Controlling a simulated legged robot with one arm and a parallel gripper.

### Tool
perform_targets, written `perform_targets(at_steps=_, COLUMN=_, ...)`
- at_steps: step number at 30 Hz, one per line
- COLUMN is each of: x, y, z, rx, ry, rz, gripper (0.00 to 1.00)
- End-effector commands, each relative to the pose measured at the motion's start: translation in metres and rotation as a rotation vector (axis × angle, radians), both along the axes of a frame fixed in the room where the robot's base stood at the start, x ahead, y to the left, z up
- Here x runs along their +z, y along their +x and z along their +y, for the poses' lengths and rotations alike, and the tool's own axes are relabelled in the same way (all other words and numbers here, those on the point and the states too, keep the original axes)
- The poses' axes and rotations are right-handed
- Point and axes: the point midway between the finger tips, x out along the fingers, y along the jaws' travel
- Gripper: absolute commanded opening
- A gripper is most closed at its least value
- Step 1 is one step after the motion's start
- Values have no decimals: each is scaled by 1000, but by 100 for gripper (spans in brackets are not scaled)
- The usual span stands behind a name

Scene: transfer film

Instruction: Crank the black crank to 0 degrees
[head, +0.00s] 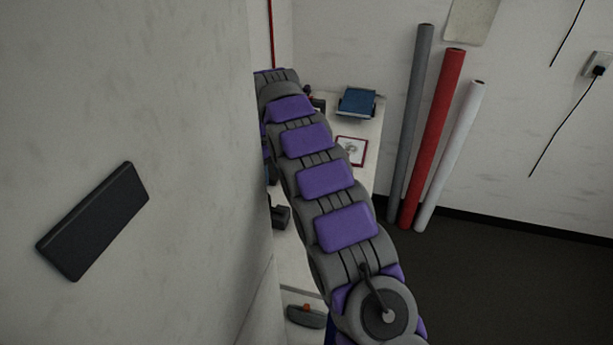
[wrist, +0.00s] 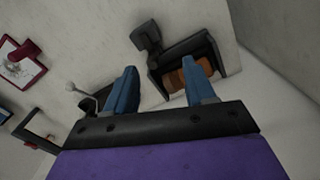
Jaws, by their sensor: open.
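In the wrist view my gripper (wrist: 160,88) is open, with two blue fingers spread apart and nothing between the tips. In the head view my gripper is hidden at the far end of my purple and grey arm. A black piece beside the arm (head: 281,214) is only partly visible.
A pale wall with a black panel (head: 92,221) stands close on the left. Grey, red (head: 433,140) and white rolls lean at the right. A thin lever (wrist: 87,92) is left of the fingers.

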Motion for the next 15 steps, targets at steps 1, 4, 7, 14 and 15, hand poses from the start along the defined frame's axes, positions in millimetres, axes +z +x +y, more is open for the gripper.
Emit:
perform_targets(at_steps=1, x=2, y=-2, z=-3, rx=-8, ry=-2, rz=1, gripper=54)
perform_targets(at_steps=4, x=8, y=-7, z=-9, rx=-27, ry=-5, rz=1, gripper=54)
perform_targets(at_steps=7, x=14, y=-12, z=-15, rx=-47, ry=-8, rz=1, gripper=54)
perform_targets(at_steps=14, x=29, y=-30, z=-34, rx=-110, ry=-19, rz=7, gripper=54)
perform_targets(at_steps=15, x=31, y=-34, z=-38, rx=-122, ry=-21, rz=9, gripper=54)
